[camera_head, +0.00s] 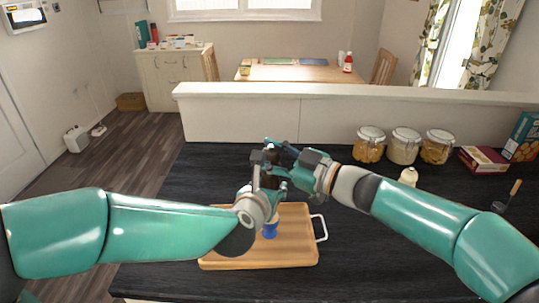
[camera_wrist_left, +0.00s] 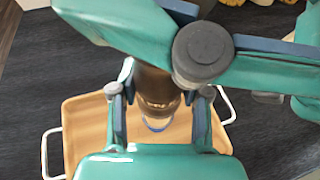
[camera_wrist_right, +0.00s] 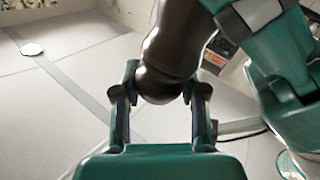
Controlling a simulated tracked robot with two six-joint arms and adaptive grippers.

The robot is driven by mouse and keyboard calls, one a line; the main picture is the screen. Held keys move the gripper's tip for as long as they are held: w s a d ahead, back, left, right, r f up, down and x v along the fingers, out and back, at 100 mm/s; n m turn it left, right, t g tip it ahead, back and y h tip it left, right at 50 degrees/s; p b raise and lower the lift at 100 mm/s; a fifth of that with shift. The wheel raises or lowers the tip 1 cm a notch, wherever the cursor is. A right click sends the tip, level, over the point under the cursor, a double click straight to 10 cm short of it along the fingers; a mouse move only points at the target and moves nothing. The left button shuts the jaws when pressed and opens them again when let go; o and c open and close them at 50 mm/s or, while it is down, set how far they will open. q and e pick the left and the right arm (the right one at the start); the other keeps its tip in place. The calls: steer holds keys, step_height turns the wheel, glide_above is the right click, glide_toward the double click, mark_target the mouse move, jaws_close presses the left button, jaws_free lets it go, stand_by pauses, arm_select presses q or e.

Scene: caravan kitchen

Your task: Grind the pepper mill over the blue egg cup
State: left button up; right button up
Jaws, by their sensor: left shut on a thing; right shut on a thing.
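The dark brown pepper mill (camera_wrist_left: 153,80) stands between my grippers, its lower end above the blue egg cup (camera_head: 270,230). The egg cup is on the wooden tray (camera_head: 225,260); a bit of its blue rim (camera_wrist_left: 157,127) shows below the mill in the left wrist view. My left gripper (camera_head: 265,190) is shut on the mill's body. My right gripper (camera_head: 279,157) is shut on the rounded end of the mill, which shows between its fingers in the right wrist view (camera_wrist_right: 162,85). In the head view the grippers hide most of the mill.
The tray has a white handle (camera_head: 320,228) on its right. Several glass jars (camera_head: 404,146), red boxes (camera_head: 483,159) and a small cream bottle (camera_head: 408,177) stand at the right of the dark worktop (camera_head: 200,170). A low white wall (camera_head: 260,117) borders the back. The worktop's left is clear.

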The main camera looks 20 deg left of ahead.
steer(key=m+t, duration=0.1)
steer(key=t, duration=0.1)
steer(key=m+t+h, duration=0.1)
steer(key=shift+s+r+m+t+h, duration=0.1)
steer(key=shift+m+t+h, duration=0.2)
steer(key=shift+t, duration=0.1)
steer(key=shift+m+t+h, duration=0.4)
steer(key=shift+m, duration=0.1)
steer(key=o, duration=1.2)
steer(key=shift+d, duration=0.1)
steer(key=v, duration=1.1)
steer(key=shift+s+d, duration=0.3)
